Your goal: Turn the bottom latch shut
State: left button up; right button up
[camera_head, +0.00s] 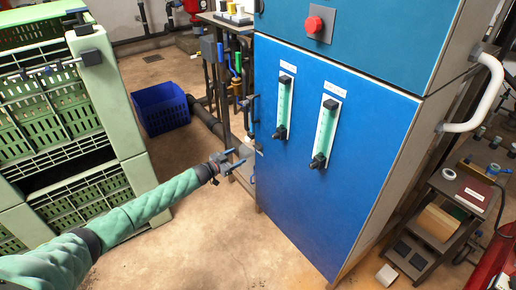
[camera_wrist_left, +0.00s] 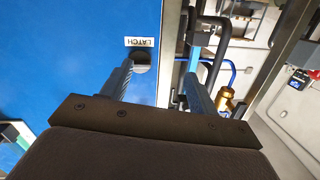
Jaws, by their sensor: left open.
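The blue cabinet door (camera_head: 315,170) fills the middle of the head view. In the left wrist view, a white label reading LATCH (camera_wrist_left: 139,42) appears upside down on the blue panel. A grey rounded latch part (camera_wrist_left: 141,62) shows beside it, partly hidden by one finger. My left gripper (camera_head: 238,160) is open at the lower left edge of the cabinet. In the wrist view its fingers (camera_wrist_left: 158,75) straddle the door's edge, with nothing seen clamped between them. I cannot tell whether a finger touches the latch. My right gripper is out of view.
Green crates (camera_head: 70,120) stand at the left, near my left arm. A blue basket (camera_head: 162,108) sits on the floor behind. Dark pipes (camera_head: 205,118) run beside the cabinet. A small cart (camera_head: 440,215) stands at the right. The floor before the cabinet is clear.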

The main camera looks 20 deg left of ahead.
aim_at(256, 148)
pick_arm(q)
jog(key=shift+w+d+r+n+h, duration=0.1)
jog(key=shift+w+d+r+h, duration=0.25)
jog(key=shift+w+d, duration=0.6)
jog(key=shift+w+d+r+n+h, duration=0.1)
jog(key=shift+w+d+r+h, duration=0.4)
jog(key=shift+d, duration=0.8)
jog(key=shift+w+d+r+n+h, duration=0.15)
jog(key=shift+w+d+h, duration=0.1)
jog(key=shift+w+d, duration=0.75)
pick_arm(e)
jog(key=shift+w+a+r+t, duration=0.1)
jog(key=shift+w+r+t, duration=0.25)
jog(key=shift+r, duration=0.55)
pick_arm(q)
jog(key=shift+s+d, duration=0.1)
jog(key=c, duration=1)
